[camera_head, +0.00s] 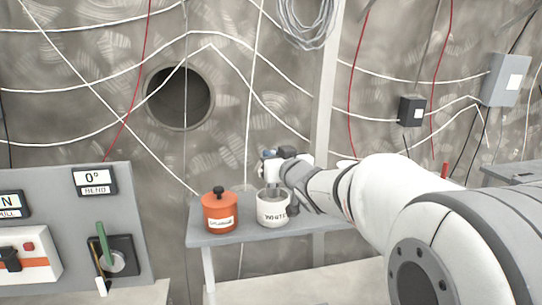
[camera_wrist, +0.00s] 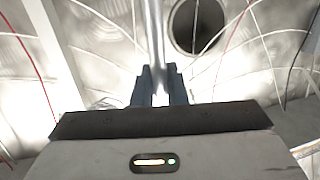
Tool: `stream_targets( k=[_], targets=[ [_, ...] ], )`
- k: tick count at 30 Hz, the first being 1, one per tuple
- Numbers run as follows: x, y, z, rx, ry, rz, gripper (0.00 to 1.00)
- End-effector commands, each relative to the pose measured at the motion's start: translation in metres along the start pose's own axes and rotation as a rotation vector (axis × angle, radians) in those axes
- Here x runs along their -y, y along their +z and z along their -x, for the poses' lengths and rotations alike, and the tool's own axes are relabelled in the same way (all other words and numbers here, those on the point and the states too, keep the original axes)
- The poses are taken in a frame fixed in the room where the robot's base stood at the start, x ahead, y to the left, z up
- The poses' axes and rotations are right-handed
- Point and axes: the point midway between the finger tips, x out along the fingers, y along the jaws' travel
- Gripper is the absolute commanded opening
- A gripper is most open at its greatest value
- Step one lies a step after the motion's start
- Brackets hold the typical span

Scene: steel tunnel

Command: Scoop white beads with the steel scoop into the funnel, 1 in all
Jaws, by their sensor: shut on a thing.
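A white pot labelled "WHITE" (camera_head: 272,212) stands on a small grey shelf table (camera_head: 240,236). My gripper (camera_head: 272,156) is just above the pot, partly hidden by my own wrist. In the wrist view its two dark fingers (camera_wrist: 160,82) are shut on a thin steel rod, which looks like the handle of the steel scoop (camera_wrist: 154,30). The rod runs up out of that picture. The scoop's bowl and the beads cannot be made out. I cannot make out a funnel in either view.
An orange lidded pot (camera_head: 220,212) stands left of the white pot, close by. A grey control panel (camera_head: 75,215) with a green lever (camera_head: 103,243) is at the left. Behind are a steel wall with a round hole (camera_head: 180,98) and hanging cables.

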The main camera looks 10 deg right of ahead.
Motion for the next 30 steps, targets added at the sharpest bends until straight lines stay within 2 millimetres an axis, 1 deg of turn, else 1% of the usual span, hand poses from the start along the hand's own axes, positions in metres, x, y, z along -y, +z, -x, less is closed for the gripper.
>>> stream_targets(
  k=[1,11,12,13,15,30],
  targets=[
    [0.0,0.007,0.0,0.0,0.0,0.0,0.0],
    [0.001,0.03,0.0,0.001,-0.001,0.0,0.0],
    [0.001,0.028,0.0,0.0,-0.001,0.001,0.0],
    [0.001,0.021,0.0,-0.001,-0.001,0.001,0.0],
    [0.001,0.015,0.0,-0.001,-0.001,0.001,0.0],
    [0.001,-0.021,0.0,0.0,-0.002,0.002,0.0]
  ],
)
